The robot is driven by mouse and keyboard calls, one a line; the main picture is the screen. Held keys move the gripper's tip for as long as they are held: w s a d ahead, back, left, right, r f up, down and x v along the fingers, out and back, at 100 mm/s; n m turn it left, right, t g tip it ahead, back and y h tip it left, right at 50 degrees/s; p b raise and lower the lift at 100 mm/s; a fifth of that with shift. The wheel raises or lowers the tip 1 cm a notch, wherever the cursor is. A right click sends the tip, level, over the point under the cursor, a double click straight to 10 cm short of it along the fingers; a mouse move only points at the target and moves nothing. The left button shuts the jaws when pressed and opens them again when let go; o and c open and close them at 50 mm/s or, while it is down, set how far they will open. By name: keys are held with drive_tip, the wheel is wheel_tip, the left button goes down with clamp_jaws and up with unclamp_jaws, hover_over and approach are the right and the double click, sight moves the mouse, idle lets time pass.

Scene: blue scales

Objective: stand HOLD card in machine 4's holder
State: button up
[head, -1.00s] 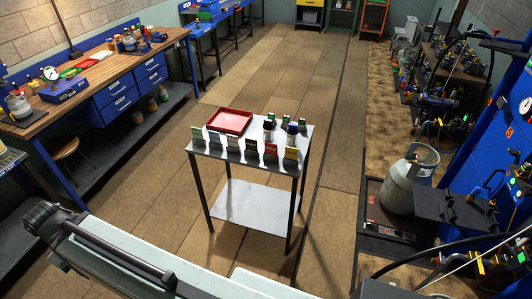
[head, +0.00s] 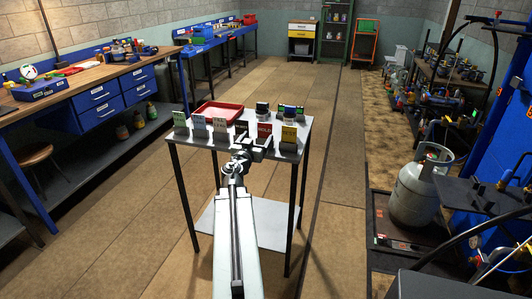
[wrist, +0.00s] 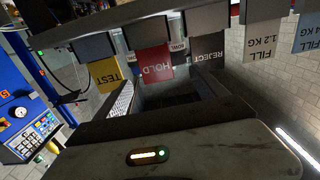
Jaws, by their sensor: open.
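The red HOLD card (head: 264,134) stands near the front edge of the small metal table (head: 290,146), between the dark REJECT card and the yellow TEST card. In the wrist view the HOLD card (wrist: 153,67) appears upside down, just beyond my jaws. My gripper (head: 252,148) is at the table's front edge, close in front of the HOLD and REJECT cards. In the wrist view my gripper (wrist: 172,92) is open, with nothing seen held between its fingers. I cannot tell which place is machine 4's holder.
The TEST card (wrist: 106,74) and REJECT card (wrist: 207,62) flank the HOLD card closely. FILL cards (head: 199,126) stand to the left, and a red tray (head: 219,112) lies behind. A grey gas cylinder (head: 412,194) stands right by blue machinery. The floor between is clear.

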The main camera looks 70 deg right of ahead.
sight(264, 129)
drive_tip(key=d, duration=0.8)
drive_tip(key=shift+s+d+r+p, duration=0.1)
drive_tip(key=shift+r+p, duration=0.15)
drive_tip(key=shift+p, duration=0.15)
drive_tip(key=c, duration=1.6)
drive_tip(key=shift+o, duration=0.2)
wheel_tip(264, 129, up, 10)
drive_tip(key=p, duration=1)
drive_tip(key=shift+r, duration=0.15)
